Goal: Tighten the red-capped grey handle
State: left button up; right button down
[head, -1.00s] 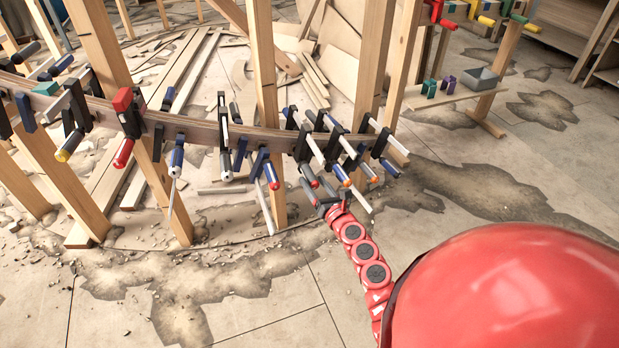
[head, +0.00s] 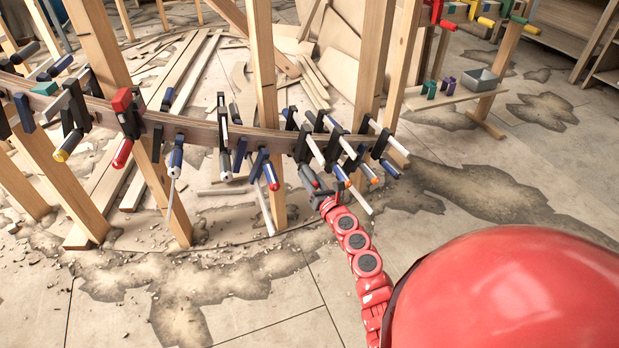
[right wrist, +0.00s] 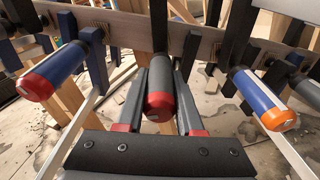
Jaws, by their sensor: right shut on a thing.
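The grey handle with a red cap (right wrist: 160,95) sits in the middle of the right wrist view, on a dark clamp at the curved wooden stringer (right wrist: 125,28). The stringer also crosses the head view (head: 200,131). My right gripper (right wrist: 161,90) has one dark finger on each side of the handle and is shut on it, with the red cap facing the camera. In the head view my right gripper (head: 316,192) is small, below the right part of the stringer, and partly hides the handle. My left gripper is not in view.
Other clamps crowd close: a blue handle with a red cap (right wrist: 52,72) at left and a blue handle with an orange cap (right wrist: 262,98) at right. Wooden posts (head: 263,70) stand along the stringer. The floor in front is open, with rubble patches.

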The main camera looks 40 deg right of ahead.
dwell(0.4)
jog(key=shift+m+b, duration=0.35)
jog(key=shift+m, duration=0.25)
jog(key=shift+m+y+b, duration=0.4)
jog(key=shift+m, duration=0.7)
jog(key=m+t+y, duration=0.1)
jog(key=m, duration=0.3)
jog(key=shift+r+m, duration=0.1)
jog(key=shift+m, duration=0.7)
jog(key=m, duration=0.2)
jog(key=shift+m+t, duration=0.3)
jog(key=shift+t, duration=0.1)
jog(key=shift+m+p, duration=0.55)
jog(key=shift+m, duration=0.55)
jog(key=shift+m+t+p, duration=0.4)
jog(key=shift+m+p, duration=0.05)
jog(key=shift+m, duration=0.75)
